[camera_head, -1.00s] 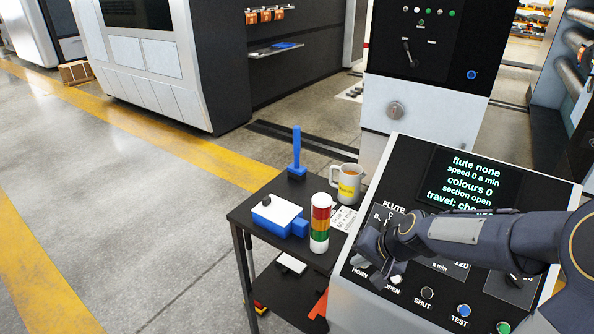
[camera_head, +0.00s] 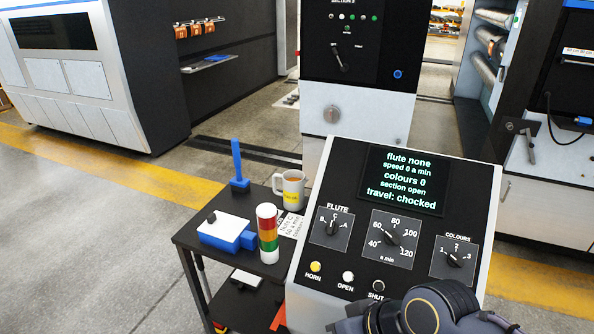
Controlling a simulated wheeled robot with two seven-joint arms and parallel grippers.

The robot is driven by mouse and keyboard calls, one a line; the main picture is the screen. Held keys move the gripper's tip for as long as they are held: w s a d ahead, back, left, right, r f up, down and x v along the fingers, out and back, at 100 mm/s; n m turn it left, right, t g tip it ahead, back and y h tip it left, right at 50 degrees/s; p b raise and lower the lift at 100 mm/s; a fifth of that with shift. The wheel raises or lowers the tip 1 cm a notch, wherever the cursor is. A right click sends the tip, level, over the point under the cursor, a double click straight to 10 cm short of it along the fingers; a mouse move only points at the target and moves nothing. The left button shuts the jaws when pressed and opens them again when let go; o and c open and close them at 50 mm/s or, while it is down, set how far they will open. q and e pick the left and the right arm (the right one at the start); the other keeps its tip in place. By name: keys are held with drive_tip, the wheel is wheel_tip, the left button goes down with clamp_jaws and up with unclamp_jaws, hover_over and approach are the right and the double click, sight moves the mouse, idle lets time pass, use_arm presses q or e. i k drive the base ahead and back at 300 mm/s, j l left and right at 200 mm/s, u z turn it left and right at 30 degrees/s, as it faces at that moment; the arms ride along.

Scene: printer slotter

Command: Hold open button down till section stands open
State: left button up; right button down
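The control console (camera_head: 318,285) stands in the right half of the head view. Its white OPEN button (camera_head: 348,277) sits on the lower panel between the yellow HORN button (camera_head: 316,267) and the dark SHUT button (camera_head: 378,287). Nothing touches the OPEN button. The console screen (camera_head: 404,180) reads "flute none, speed 0 a min, colours 0, section open, travel: chocked". A dark part of my arm covers the panel's lower right; no gripper fingers show there. My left gripper is not in view.
A dark side table (camera_head: 190,238) left of the console holds a mug (camera_head: 290,188), a signal light stack (camera_head: 267,234), a blue and white block (camera_head: 224,232) and a blue upright tool (camera_head: 238,165). Machine cabinets stand behind. The floor at the left is clear.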

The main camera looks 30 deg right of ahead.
sight(347, 277)
drive_tip(key=z, duration=1.65)
